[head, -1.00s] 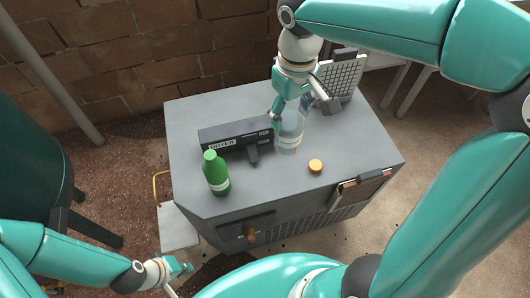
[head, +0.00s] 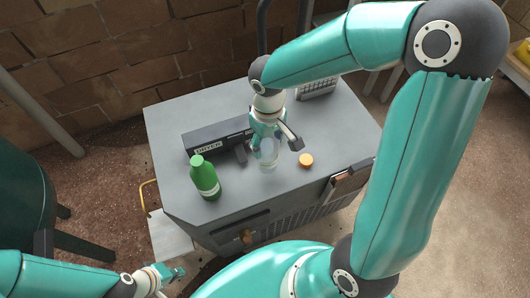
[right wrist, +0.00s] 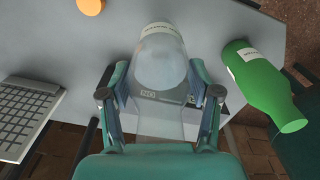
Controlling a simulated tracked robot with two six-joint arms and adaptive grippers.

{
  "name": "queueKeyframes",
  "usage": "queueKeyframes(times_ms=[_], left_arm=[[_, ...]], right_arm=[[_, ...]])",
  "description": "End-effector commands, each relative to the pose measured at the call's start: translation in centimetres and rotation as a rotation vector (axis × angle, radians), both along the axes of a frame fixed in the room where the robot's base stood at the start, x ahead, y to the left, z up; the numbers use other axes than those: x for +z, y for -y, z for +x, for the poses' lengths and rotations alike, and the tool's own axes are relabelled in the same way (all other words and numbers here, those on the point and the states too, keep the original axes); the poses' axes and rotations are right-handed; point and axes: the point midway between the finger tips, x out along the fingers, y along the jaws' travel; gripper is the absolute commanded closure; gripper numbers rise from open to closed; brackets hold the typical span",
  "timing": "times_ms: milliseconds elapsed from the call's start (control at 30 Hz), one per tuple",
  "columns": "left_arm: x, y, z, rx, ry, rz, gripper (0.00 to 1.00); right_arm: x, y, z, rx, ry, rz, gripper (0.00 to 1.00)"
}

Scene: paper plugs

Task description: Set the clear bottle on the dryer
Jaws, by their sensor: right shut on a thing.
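The clear bottle (head: 266,157) is in my right gripper (head: 273,143), over the grey top near its middle. In the right wrist view the clear bottle (right wrist: 160,65) sits between the two fingers of my right gripper (right wrist: 160,95), which is shut on it. Whether its base touches the surface is unclear. The dryer (head: 335,135) is the large grey box; a dark bar with a "DRYER" label (head: 208,149) lies on its top, left of the bottle. My left gripper (head: 172,280) is low at the lower left, empty, its fingers apart and partly cut off.
A green bottle (head: 205,178) stands upright near the left front edge of the top; it also shows in the wrist view (right wrist: 262,80). An orange cap (head: 306,160) lies right of the clear bottle. The front-middle top is clear.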

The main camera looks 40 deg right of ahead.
Motion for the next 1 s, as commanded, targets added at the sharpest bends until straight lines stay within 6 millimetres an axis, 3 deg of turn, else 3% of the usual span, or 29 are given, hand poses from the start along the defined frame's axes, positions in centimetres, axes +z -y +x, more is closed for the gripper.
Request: queueKeyframes(times_ms=[400, 800, 833, 933, 1000], left_arm=[[-0.5, 0.0, 0.0, 0.000, 0.000, 0.000, 1.00], [-0.9, 0.0, 0.0, 0.000, 0.000, 0.000, 1.00], [-0.7, 0.0, 0.0, 0.000, 0.000, 0.000, 1.00], [-0.7, 0.0, 0.0, 0.000, 0.000, 0.000, 1.00], [-0.7, 0.0, 0.0, 0.000, 0.000, 0.000, 1.00]], right_arm=[[-4.4, 0.0, 0.0, -0.001, -0.002, 0.001, 0.91], [-5.0, 0.0, 0.0, -0.001, 0.002, 0.001, 0.91], [-4.8, 0.0, 0.0, -0.001, 0.001, 0.001, 0.33], [-4.8, 0.0, 0.0, -0.001, 0.001, 0.001, 0.16], [-4.8, 0.0, 0.0, -0.001, 0.001, 0.001, 0.13]])
